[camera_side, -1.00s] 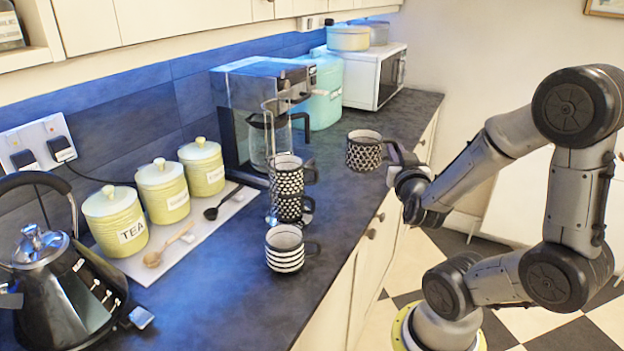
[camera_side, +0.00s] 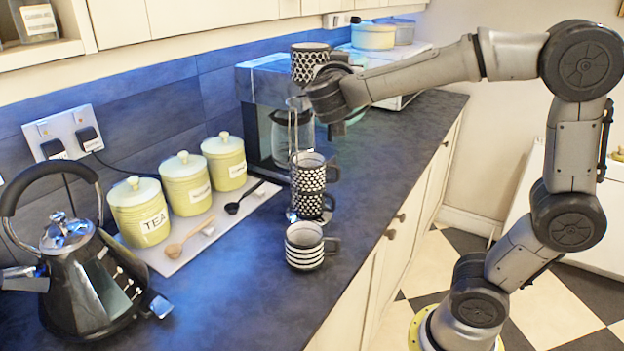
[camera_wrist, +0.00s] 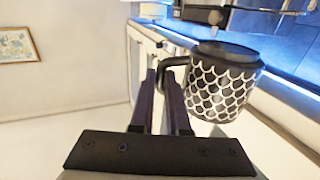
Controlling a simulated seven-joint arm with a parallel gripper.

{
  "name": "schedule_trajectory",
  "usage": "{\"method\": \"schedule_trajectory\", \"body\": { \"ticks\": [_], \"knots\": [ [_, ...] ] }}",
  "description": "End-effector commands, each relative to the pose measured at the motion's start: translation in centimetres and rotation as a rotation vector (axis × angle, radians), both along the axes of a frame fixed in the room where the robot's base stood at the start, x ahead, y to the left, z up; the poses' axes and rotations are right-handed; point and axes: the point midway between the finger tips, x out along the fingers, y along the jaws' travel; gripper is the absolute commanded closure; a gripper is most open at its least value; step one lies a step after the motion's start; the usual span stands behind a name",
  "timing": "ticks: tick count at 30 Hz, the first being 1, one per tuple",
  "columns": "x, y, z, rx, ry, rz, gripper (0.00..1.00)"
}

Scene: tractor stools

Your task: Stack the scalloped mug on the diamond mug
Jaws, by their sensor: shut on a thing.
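The scalloped mug (camera_side: 309,65) is black and white and hangs in the air, high above the counter. In the wrist view it (camera_wrist: 220,92) sits right of the fingers, its handle reaching between them. My gripper (camera_side: 329,72) is shut on this handle; its fingers also show in the wrist view (camera_wrist: 162,78). The diamond mug (camera_side: 309,174) appears to be the upper one of a two-mug stack on the counter, below the held mug. A dark mug with white dots (camera_side: 308,205) is under it. Their handles point right.
A striped mug (camera_side: 303,248) stands just in front of the stack. A coffee machine (camera_side: 262,120) with a glass jug (camera_side: 293,132) is behind it. Canisters (camera_side: 185,184) and a kettle (camera_side: 80,265) stand left. The counter's right side is clear.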

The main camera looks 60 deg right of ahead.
Motion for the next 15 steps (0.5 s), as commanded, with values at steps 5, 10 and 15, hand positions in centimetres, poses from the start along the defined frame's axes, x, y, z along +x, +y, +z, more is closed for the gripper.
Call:
{"method": "schedule_trajectory", "body": {
  "ticks": [5, 10, 15],
  "knots": [
    [0.2, 0.4, -2.5, -0.003, 0.003, 0.011, 1.0],
    [0.2, 0.3, -6.7, -0.003, 0.004, 0.011, 1.0],
    [0.2, 0.3, -10.8, -0.003, 0.005, 0.011, 1.0]
  ]
}}
